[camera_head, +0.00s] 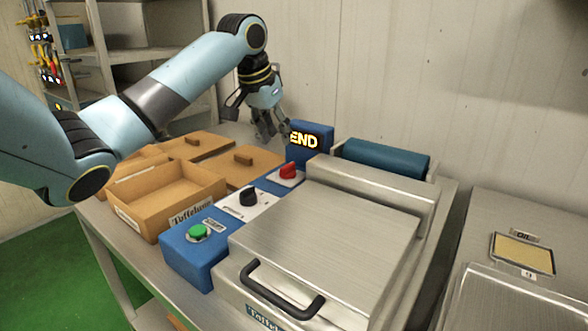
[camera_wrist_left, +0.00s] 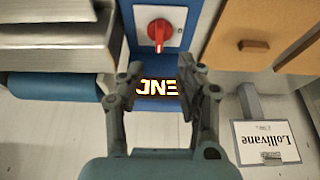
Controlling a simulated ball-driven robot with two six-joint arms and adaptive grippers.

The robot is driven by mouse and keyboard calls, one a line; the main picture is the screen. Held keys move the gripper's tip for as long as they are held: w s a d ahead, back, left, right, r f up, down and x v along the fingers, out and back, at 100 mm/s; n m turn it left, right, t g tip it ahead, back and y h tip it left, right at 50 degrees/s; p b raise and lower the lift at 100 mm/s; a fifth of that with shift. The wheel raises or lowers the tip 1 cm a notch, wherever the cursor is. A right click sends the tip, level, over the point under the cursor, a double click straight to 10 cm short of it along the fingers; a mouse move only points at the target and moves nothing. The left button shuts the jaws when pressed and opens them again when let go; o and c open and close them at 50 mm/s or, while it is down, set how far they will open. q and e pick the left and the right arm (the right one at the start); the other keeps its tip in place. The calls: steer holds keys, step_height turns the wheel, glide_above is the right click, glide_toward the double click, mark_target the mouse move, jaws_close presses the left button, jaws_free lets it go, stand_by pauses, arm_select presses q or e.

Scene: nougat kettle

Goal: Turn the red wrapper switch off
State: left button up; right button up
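The red wrapper switch (camera_head: 288,171) is a red knob on a white plate, set in the blue control strip beside the steel machine. In the left wrist view the red knob (camera_wrist_left: 157,31) shows at the top middle, its pointer end toward the gripper. My right gripper is not in view.
A black knob (camera_head: 248,197) and a green button (camera_head: 198,233) sit nearer on the same strip. An open cardboard box (camera_head: 165,198) stands left of it. The steel lid with a black handle (camera_head: 282,290) lies to the right. A blue roller (camera_head: 386,158) is behind.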

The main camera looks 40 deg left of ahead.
arm_select(q)
glide_above(287, 165)
steer(key=s, duration=0.2)
steer(key=f, duration=0.4)
steer(key=shift+d+f, duration=0.2)
steer(key=shift+f, duration=0.05)
steer(key=x, duration=0.4)
steer(key=shift+a, duration=0.1)
steer(key=shift+w+f, duration=0.25)
steer(key=shift+f, duration=0.3)
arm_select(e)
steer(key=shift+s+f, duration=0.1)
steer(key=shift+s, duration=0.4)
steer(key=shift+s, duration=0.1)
arm_select(q)
steer(key=shift+c, duration=1.1)
jaws_close()
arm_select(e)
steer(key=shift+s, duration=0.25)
